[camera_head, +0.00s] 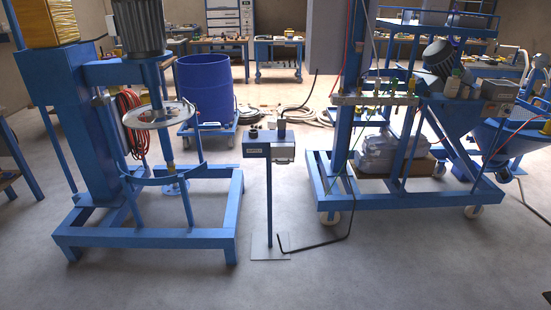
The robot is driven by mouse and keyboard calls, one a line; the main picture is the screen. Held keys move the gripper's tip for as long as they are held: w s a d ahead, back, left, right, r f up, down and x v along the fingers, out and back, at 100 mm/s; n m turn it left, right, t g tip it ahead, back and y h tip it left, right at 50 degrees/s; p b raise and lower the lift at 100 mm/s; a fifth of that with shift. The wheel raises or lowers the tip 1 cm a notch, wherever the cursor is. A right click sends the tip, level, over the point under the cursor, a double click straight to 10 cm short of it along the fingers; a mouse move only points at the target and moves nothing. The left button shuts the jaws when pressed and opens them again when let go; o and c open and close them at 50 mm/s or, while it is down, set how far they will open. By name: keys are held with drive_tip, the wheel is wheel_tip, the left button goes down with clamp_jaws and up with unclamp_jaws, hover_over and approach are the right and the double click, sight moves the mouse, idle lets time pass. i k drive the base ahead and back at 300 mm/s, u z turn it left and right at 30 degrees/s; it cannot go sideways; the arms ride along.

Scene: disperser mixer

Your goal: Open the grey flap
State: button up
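A small blue-grey control box (257,149) stands on a thin blue post in the middle of the view. A grey part (284,141) sits on the right of its top, with a darker upright piece behind it. This may be the grey flap, but it is too small to tell, and I cannot tell whether it is open or shut. My gripper is not in view. A small dark shape shows at the lower right edge, and I cannot tell what it is.
The blue disperser mixer frame (145,239) stands at left, and a blue wheeled rack (402,204) at right. A black cable (322,244) runs from the post's floor plate (270,246) towards the rack. A blue drum (207,90) stands behind. The front floor is clear.

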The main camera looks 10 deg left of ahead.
sight(284, 153)
drive_tip(key=u, duration=0.4)
drive_tip(key=i, duration=0.7)
drive_tip(key=u, duration=0.9)
drive_tip(key=i, duration=0.8)
drive_tip(key=u, duration=0.45)
